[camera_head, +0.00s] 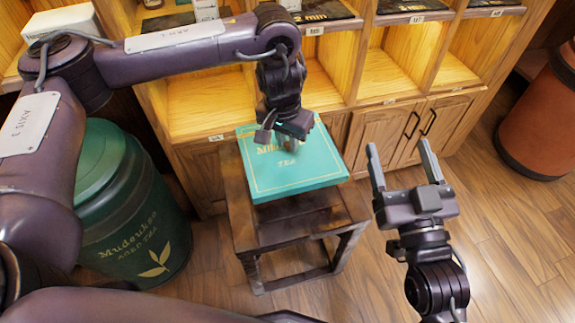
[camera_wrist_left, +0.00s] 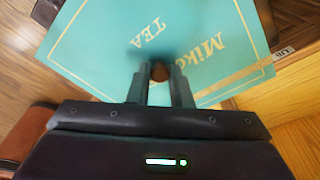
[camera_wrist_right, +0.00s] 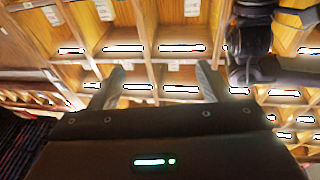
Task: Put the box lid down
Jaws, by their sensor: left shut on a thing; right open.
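The teal box lid (camera_head: 300,177), with gold lettering and a thin gold border, is level over the small dark wooden stool (camera_head: 295,218). I cannot tell whether it touches the stool top. My left gripper (camera_head: 289,143) is above the lid and shut on its small brown knob. In the left wrist view the knob (camera_wrist_left: 159,72) sits between the fingertips and the lid (camera_wrist_left: 105,50) spreads out around it. My right gripper (camera_head: 398,146) is open and empty, to the right of the stool. No box shows under the lid.
A wooden shelf unit (camera_head: 385,75) with cupboard doors stands behind the stool. A large green tea canister (camera_head: 125,205) is on the left. An orange-brown container (camera_head: 540,120) stands at the right. The floor (camera_head: 510,235) at the right is clear.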

